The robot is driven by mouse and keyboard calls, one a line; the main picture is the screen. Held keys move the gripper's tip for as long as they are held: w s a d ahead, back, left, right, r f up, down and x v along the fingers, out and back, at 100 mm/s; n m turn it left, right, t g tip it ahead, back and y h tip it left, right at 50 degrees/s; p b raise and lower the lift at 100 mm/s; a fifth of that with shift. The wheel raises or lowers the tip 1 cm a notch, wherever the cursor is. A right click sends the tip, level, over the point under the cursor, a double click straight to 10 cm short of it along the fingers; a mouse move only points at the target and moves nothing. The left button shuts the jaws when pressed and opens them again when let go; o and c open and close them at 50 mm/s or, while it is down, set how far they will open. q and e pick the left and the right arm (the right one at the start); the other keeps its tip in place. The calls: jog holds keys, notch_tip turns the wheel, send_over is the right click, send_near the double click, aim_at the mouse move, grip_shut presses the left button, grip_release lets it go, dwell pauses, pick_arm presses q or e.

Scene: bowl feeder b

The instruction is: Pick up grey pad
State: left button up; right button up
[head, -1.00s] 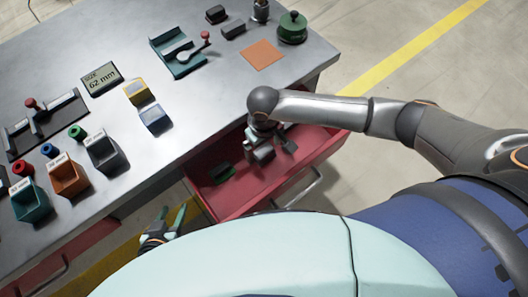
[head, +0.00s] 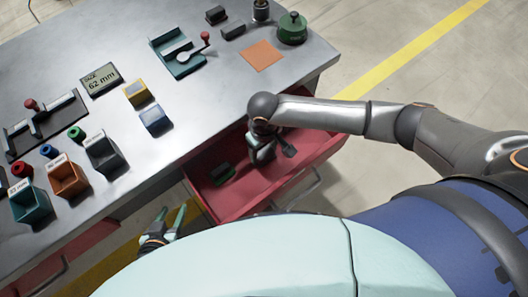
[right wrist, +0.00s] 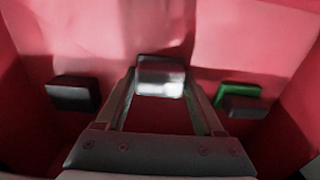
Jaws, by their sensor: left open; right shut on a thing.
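The grey pad (right wrist: 160,77) lies between the fingertips of my right gripper (right wrist: 160,88) in the right wrist view. The gripper is shut on it, low inside the red drawer. In the head view my right gripper (head: 263,153) points down into the drawer, and its fingers largely hide the pad there. I cannot tell whether the pad touches the drawer floor. My left gripper (head: 172,224) is open and empty, in front of the bench beside the drawer.
The open red drawer (head: 245,200) has walls around my right gripper. A black pad (right wrist: 73,94) and a green-and-dark pad (right wrist: 240,99) lie on either side. The bench top (head: 200,105) above carries coloured bins, a display (head: 101,80), an orange square (head: 263,55) and fixtures.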

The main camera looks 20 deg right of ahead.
jog(key=shift+c, duration=1.2)
jog(key=shift+r, duration=0.1)
jog(key=shift+r, duration=0.6)
jog(key=s+a+r+p, duration=0.3)
jog(key=s+a+r, duration=0.4)
jog(key=s+r, duration=0.4)
jog(key=shift+s+r, duration=0.3)
jog(key=shift+s, duration=0.25)
